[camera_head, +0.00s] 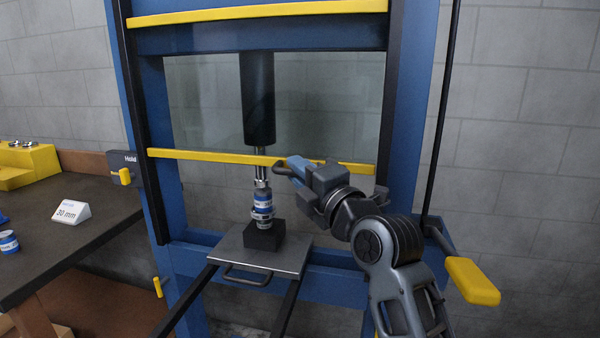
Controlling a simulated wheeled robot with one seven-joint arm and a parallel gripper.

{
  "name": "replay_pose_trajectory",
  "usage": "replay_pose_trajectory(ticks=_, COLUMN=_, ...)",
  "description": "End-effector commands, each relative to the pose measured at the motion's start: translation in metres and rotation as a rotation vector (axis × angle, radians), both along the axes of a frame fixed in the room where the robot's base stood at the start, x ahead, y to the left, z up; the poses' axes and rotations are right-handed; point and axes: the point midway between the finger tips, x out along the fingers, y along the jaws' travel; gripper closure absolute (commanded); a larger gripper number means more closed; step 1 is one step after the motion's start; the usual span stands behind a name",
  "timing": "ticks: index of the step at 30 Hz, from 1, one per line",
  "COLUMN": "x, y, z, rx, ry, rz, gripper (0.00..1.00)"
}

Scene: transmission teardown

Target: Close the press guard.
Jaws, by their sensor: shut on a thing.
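The press guard (210,110) is a clear panel in the blue press frame, with a yellow bar (210,156) along its lower edge and another yellow bar (250,13) high up. The lower bar hangs at mid-height, and the space below it is open. A dark handle (279,168) sticks out at the middle of the lower bar. My gripper (291,169) is shut on this handle, coming from the right. The fingertips partly hide the handle and bar.
Behind the bar, the dark press ram (257,100) stands above a blue-and-silver part stack (262,205) on a black block (264,236). A grey plate with a handle (290,257) carries the block. A yellow-ended lever (472,281) is at right, a dark bench (75,240) at left.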

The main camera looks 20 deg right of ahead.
Motion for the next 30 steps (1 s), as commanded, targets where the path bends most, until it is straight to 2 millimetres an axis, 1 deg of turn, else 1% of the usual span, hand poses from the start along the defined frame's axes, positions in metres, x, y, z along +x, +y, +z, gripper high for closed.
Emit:
replay_pose_trajectory(ticks=5, x=0.000, y=0.000, z=-0.006, rx=0.000, ry=0.001, rz=0.000, gripper=1.00)
replay_pose_trajectory(ticks=8, x=0.000, y=0.000, z=-0.016, rx=0.000, ry=0.002, rz=0.000, gripper=1.00)
replay_pose_trajectory(ticks=11, x=0.000, y=0.000, z=-0.032, rx=0.000, ry=0.002, rz=0.001, gripper=1.00)
replay_pose_trajectory(ticks=14, x=0.000, y=0.000, z=-0.052, rx=0.001, ry=0.003, rz=0.000, gripper=1.00)
replay_pose_trajectory(ticks=24, x=0.000, y=0.000, z=-0.130, rx=0.000, ry=0.002, rz=0.000, gripper=1.00)
replay_pose_trajectory(ticks=30, x=0.000, y=0.000, z=-0.171, rx=0.000, ry=0.003, rz=0.001, gripper=1.00)
